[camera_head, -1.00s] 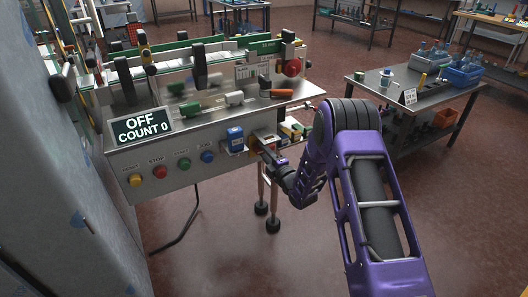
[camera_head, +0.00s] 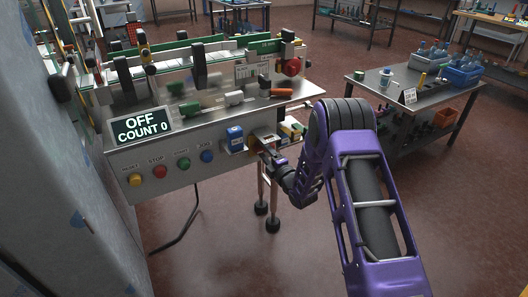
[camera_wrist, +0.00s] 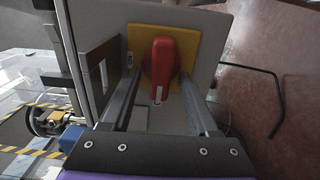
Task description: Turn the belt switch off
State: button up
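The belt switch (camera_wrist: 161,68) shows in the wrist view as a red handle on a yellow plate, with a white mark at its end nearest me. My gripper (camera_wrist: 158,78) is open, with one dark finger on each side of the red handle. I cannot tell whether either finger touches it. In the head view my gripper (camera_head: 268,150) is at the front right of the machine's panel and hides the switch. The display (camera_head: 142,125) on the machine reads "OFF" and "COUNT 0".
Yellow, red, green and blue buttons (camera_head: 160,171) line the panel's front. A blue-and-white box (camera_head: 235,139) sits left of my gripper. A side table (camera_head: 395,92) with bottles and bins stands at right. Open floor (camera_head: 460,210) lies in front of it.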

jog(key=v, duration=1.7)
jog(key=shift+s+p, duration=0.2)
jog(key=shift+p, duration=0.15)
jog(key=shift+d, duration=0.15)
